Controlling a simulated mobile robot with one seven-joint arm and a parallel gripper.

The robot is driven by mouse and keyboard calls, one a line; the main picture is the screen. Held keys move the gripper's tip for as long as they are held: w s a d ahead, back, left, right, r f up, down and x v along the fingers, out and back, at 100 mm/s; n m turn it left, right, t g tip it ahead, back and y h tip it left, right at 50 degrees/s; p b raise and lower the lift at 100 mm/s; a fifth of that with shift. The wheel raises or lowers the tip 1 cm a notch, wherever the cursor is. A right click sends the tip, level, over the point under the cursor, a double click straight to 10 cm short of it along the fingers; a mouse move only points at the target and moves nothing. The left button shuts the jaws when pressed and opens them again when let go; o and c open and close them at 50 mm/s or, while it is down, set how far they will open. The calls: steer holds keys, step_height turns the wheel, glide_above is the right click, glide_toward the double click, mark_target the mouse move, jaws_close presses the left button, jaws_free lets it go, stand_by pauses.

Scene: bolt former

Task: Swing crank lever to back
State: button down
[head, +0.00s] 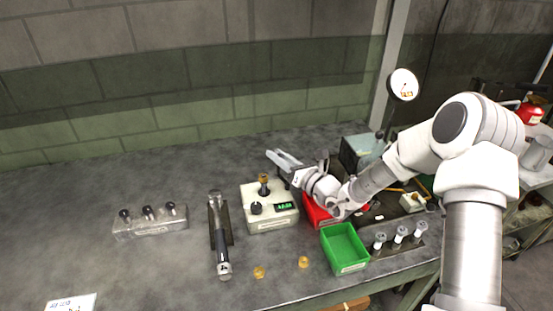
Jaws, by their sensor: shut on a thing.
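My gripper (284,160) is right of centre in the head view, with its silver fingers pointing left, just behind and above a white box (270,222) with a green display. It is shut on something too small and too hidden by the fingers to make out. I cannot pick out the crank lever for certain. A black knob (256,208) sits on the box's front left.
A black-handled tool (223,253) lies on a dark stand. A clear rack (150,229) holds dark-topped pieces. Red (315,214) and green (343,239) bins stand right of the box. Two brass pieces (259,272) (303,262) lie in front. The table's left is mostly clear.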

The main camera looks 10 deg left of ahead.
steer(key=shift+w+d+t+h, duration=0.1)
steer(key=shift+t+h, duration=0.2)
steer(key=shift+t, duration=0.1)
steer(key=c, duration=0.7)
jaws_free()
steer(key=shift+d, duration=0.1)
steer(key=v, duration=1.7)
steer(key=shift+d, duration=0.1)
steer(key=shift+s+r, duration=0.1)
steer(key=shift+s, duration=0.15)
